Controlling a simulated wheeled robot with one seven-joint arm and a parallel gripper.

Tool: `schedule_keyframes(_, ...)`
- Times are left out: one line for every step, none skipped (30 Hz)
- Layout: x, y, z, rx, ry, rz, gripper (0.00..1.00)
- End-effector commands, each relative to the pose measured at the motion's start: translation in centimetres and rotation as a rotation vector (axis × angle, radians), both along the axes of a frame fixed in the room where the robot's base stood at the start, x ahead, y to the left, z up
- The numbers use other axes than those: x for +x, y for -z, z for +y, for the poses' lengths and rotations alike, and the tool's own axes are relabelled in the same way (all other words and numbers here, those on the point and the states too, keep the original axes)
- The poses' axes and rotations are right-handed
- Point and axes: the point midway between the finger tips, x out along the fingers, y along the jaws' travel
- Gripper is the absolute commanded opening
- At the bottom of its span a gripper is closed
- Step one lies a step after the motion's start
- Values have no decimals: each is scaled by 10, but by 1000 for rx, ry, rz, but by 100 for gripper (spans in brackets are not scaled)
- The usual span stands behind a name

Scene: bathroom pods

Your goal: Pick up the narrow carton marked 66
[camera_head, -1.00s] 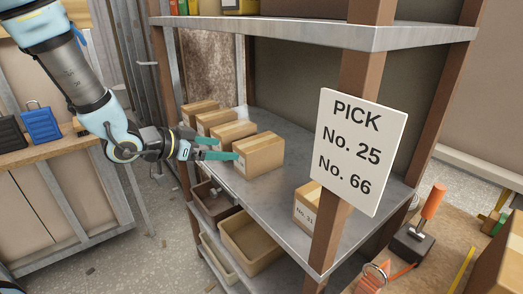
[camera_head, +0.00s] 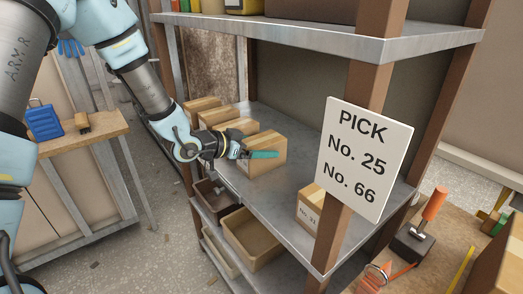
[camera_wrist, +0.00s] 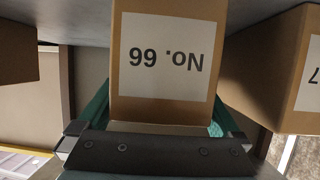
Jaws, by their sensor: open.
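The narrow carton marked 66 (camera_wrist: 165,55) fills the middle of the wrist view, its "No. 66" label upside down. In the head view it appears to be the nearest carton (camera_head: 270,142) of the row on the shelf. My gripper (camera_wrist: 147,118) is open, with one teal finger on each side of the carton's lower part in the wrist view. In the head view my gripper (camera_head: 262,154) has one finger along the carton's right side; the other is hidden. Whether the fingers touch the carton cannot be told.
Several cartons (camera_head: 205,105) stand close behind in the row; a neighbour (camera_wrist: 285,75) is close on the right in the wrist view. Another carton (camera_head: 307,205) stands apart, near the post. A sign (camera_head: 365,158) reads "PICK No. 25 No. 66". The upper shelf (camera_head: 270,35) hangs above.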

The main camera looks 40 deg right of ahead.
Motion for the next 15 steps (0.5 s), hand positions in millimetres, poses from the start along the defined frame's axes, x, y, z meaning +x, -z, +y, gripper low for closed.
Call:
schedule_keyframes(-1, 1, -3, 1, 1, 1, 100)
schedule_keyframes(-1, 2, -4, 1, 1, 1, 100)
schedule_keyframes(-1, 3, -5, 1, 0, 1, 100)
schedule_keyframes(-1, 3, -5, 1, 0, 1, 100)
schedule_keyframes(-1, 3, -5, 1, 0, 1, 100)
schedule_keyframes(-1, 3, -5, 1, 0, 1, 100)
schedule_keyframes(-1, 3, -5, 1, 0, 1, 100)
schedule_keyframes(-1, 3, -5, 1, 0, 0, 100)
schedule_keyframes(-1, 3, -5, 1, 0, 0, 99)
schedule_keyframes(-1, 3, -5, 1, 0, 0, 96)
schedule_keyframes(-1, 3, -5, 1, 0, 0, 92)
schedule_keyframes(-1, 3, -5, 1, 0, 0, 88)
schedule_keyframes(0, 3, -5, 1, 0, 0, 84)
schedule_keyframes(0, 3, -5, 1, 0, 0, 81)
schedule_keyframes(0, 3, -5, 1, 0, 0, 76)
